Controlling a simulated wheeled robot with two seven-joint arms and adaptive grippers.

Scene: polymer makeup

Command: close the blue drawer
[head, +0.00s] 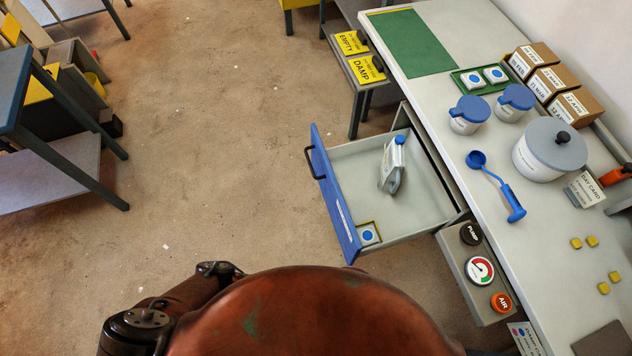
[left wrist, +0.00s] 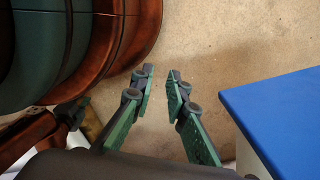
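The drawer with the blue front (head: 333,192) is pulled well out of the workbench. Its black handle (head: 311,163) is on the outer side of the front. Inside lie a grey bottle with a blue cap (head: 391,166) and a small white block with a blue dot (head: 368,234) in a corner holder. In the left wrist view the top of a blue panel (left wrist: 285,110), apparently the drawer front, is at the right. My left gripper (left wrist: 161,74) is open and empty, to the left of that panel and apart from it. My right gripper is in neither view.
The bench top holds blue-lidded jars (head: 469,114), a blue scoop (head: 495,184) and a grey-lidded pot (head: 548,150). A control panel (head: 477,262) sits beside the drawer. A shelf with yellow signs (head: 367,70) stands behind it. The floor (head: 215,140) left of the drawer is clear.

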